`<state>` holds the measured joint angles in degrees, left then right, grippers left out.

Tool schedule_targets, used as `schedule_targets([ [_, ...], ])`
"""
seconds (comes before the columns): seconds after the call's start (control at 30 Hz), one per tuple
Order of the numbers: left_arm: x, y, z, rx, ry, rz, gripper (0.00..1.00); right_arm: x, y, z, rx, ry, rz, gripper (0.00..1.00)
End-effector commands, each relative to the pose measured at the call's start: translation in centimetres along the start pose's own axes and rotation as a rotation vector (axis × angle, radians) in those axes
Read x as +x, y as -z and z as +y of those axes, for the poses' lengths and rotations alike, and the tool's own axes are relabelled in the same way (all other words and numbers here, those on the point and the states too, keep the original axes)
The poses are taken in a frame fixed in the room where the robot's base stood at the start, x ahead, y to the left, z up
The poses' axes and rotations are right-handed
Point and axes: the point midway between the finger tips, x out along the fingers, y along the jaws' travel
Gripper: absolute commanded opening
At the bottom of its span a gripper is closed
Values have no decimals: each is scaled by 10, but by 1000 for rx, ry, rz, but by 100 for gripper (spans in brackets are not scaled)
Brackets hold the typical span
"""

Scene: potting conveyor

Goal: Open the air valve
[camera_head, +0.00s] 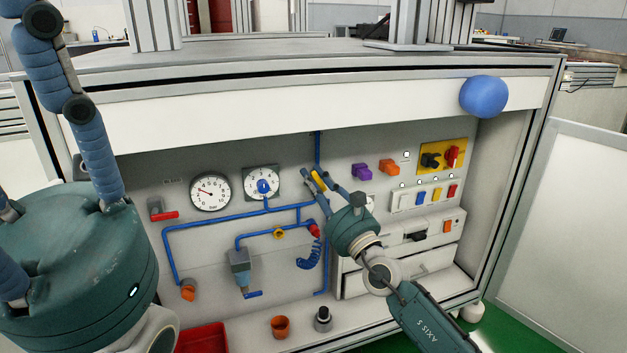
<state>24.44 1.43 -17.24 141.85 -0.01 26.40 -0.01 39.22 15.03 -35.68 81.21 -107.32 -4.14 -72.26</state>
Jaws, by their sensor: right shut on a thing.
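The air valve is on the blue pipework of the grey panel. A yellow handle (319,181) sits by the vertical blue pipe, right of the two gauges. My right gripper (321,182) reaches in from the lower right, its blue fingers shut around this yellow handle. The fingers partly hide the handle and its valve body, so its exact angle is unclear. My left gripper (78,262) is large in the left foreground, with one blue finger rising past the top left. Its fingertips are out of frame, so I cannot tell its opening.
A pressure gauge (210,192) and a regulator dial with blue knob (263,184) are left of the handle. A second yellow fitting (279,233) is below. Switches (443,158) are at right. An orange cup (280,327) and red bin (203,338) are below. A blue ball (484,96) is at upper right.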

Motion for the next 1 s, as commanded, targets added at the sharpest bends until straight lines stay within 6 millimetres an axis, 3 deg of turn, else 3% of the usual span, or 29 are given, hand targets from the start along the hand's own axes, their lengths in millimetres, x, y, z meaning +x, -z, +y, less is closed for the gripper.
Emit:
schedule_targets([
  [0.17, -3, -2, 0, -1, 3, -11, 39, 0, 0, 0, -1, -2, 1, 0],
  [0.2, -3, -3, 0, -1, 3, -11, 39, 0, 0, 0, -2, -2, 1, 20],
  [0.3, -3, -3, 0, -1, 3, -11, 39, 0, 0, 0, -2, -2, 1, 39],
  [0.67, -4, -5, 0, 2, -1, -16, 39, -4, 1, 1, -2, -2, 1, 39],
  [0.77, -3, -4, 0, 1, 0, -14, 39, -16, 2, 1, 1, -3, 2, 39],
  [1.0, -3, -4, 0, 1, 0, -12, 39, -67, 2, 1, -2, -4, 4, 39],
])
